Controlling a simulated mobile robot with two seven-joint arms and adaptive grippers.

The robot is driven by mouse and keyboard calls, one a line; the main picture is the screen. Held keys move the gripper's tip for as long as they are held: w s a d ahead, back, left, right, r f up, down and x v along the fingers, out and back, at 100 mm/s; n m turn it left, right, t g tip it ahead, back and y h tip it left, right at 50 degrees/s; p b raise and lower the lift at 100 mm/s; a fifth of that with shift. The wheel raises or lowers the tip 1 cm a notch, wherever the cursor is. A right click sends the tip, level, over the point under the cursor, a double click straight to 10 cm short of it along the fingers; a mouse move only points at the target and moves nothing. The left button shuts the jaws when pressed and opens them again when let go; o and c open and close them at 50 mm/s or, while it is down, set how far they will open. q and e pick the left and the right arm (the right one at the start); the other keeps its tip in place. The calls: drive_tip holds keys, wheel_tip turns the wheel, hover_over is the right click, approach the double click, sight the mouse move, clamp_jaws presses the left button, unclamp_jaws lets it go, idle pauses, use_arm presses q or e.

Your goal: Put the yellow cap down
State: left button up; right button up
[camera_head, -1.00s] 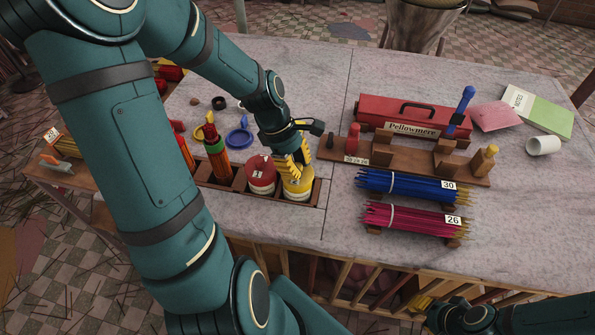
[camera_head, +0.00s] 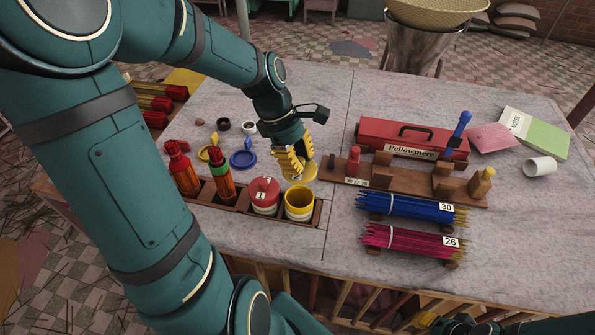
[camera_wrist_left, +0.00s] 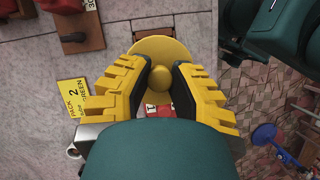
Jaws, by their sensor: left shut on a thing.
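My left gripper (camera_head: 293,161) is shut on the yellow cap (camera_head: 307,172), a round disc with a knob. In the left wrist view the knob sits between the ribbed yellow fingers, and the cap's disc (camera_wrist_left: 165,47) shows beyond them. The cap is just behind the yellow cylinder (camera_head: 299,203), clear of its mouth. That cylinder is open at the top and stands at the right end of the wooden rack (camera_head: 236,206). I cannot tell how high the cap is above the table. My right gripper (camera_head: 428,318) shows only in part at the bottom edge.
A red-capped cylinder (camera_head: 264,192) stands beside the yellow one. A blue cap (camera_head: 243,159) and small rings lie left of the gripper. A wooden stand (camera_head: 400,181) and red toolbox (camera_head: 412,139) are to the right. Bare cloth lies behind the gripper.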

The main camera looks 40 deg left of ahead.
use_arm(q)
drive_tip(key=w+a+f, duration=0.2)
drive_tip(key=f, duration=0.1)
drive_tip(key=w+a+f, duration=0.2)
drive_tip(key=a+f, duration=0.1)
drive_tip(key=f, duration=0.1)
drive_tip(key=w+a+f, duration=0.2)
drive_tip(key=a+f, duration=0.1)
drive_tip(key=shift+a+f, duration=0.2)
drive_tip(key=shift+f, duration=0.1)
drive_tip(key=shift+w+f, duration=0.1)
drive_tip(key=shift+f, duration=2)
drive_tip(key=shift+f+b, duration=0.2)
drive_tip(key=shift+b, duration=0.1)
drive_tip(key=o, duration=0.8)
drive_tip(key=shift+r, duration=0.15)
